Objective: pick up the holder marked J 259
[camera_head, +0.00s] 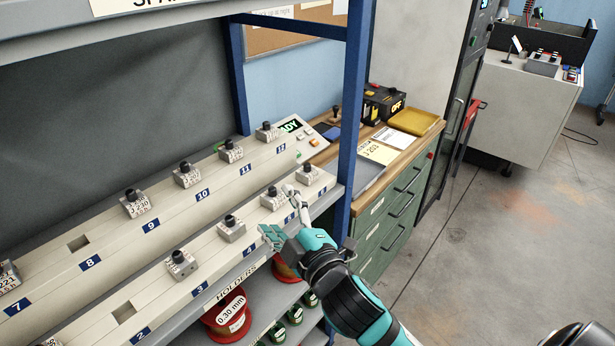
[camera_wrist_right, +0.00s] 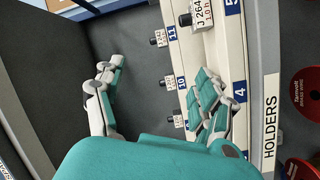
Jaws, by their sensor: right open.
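Grey block holders with black knobs stand in two rows on the cream rack (camera_head: 100,262). No label that I can read shows J 259. In the front row, holders sit by slot 3 (camera_head: 181,264), slot 4 (camera_head: 231,229), further along (camera_head: 273,199) and at the far end (camera_head: 307,175); their labels are too small to read. In the right wrist view the holder near the 5 reads J 264 (camera_wrist_right: 201,17). My right gripper (camera_head: 281,212) is open and empty over the front row, near the 4 and 5 plates; it also shows in the wrist view (camera_wrist_right: 160,88). My left gripper is out of view.
A back-row holder above the 9 reads J 230 (camera_head: 136,205). Slots above 8 (camera_head: 78,243) and near 2 (camera_head: 124,312) are empty. A blue shelf post (camera_head: 352,120) stands just right of my gripper. Red wire spools (camera_head: 229,315) sit on the shelf below.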

